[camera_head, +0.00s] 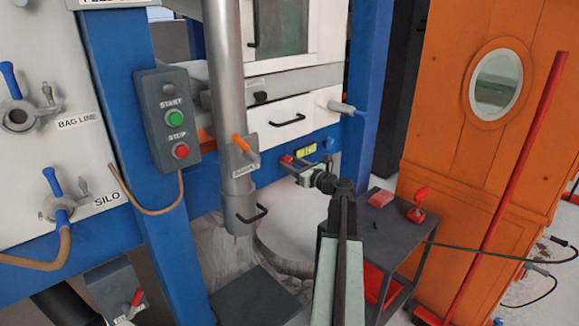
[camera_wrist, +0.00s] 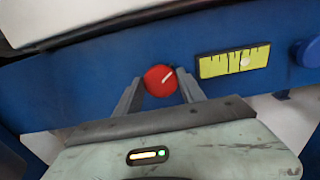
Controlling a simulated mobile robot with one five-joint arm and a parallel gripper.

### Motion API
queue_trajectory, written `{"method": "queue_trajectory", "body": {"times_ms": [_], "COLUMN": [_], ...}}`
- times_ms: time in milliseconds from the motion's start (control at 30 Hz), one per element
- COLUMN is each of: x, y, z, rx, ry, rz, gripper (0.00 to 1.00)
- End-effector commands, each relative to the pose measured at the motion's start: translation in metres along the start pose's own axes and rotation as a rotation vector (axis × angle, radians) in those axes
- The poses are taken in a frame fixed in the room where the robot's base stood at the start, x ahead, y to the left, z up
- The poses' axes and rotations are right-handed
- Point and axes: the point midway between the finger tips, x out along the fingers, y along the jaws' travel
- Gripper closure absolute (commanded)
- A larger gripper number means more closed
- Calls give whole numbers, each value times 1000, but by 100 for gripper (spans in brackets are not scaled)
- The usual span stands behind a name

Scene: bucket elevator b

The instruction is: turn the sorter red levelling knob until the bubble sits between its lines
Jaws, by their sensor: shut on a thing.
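The red levelling knob (camera_wrist: 160,80) sits on the blue beam, with a white mark pointing up and right. My gripper (camera_wrist: 160,88) is shut on it, one finger on each side. The knob also shows in the head view (camera_head: 287,159), partly covered by my gripper (camera_head: 293,166). The yellow level vial (camera_wrist: 233,63) is just right of the knob in the wrist view, and shows small in the head view (camera_head: 306,150). Its pale bubble (camera_wrist: 244,62) sits right of the vial's middle. I cannot tell for sure which of the several dark lines it lies between.
A blue knob (camera_wrist: 307,52) is right of the vial. The start/stop box (camera_head: 168,120) is further left.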

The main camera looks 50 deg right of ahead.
Motion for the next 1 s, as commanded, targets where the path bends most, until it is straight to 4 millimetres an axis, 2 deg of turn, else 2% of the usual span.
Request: {"method": "queue_trajectory", "body": {"times_ms": [733, 767, 800, 833, 1000], "x": [2, 2, 2, 2, 0], "y": [-1, -1, -1, -1, -1], "z": [2, 2, 2, 2, 2], "rx": [5, 5, 5, 5, 3], "ry": [-7, -7, -7, -6, -4], "rz": [-3, -3, -3, -3, -3], "gripper": [94, 48, 37, 34, 34]}}
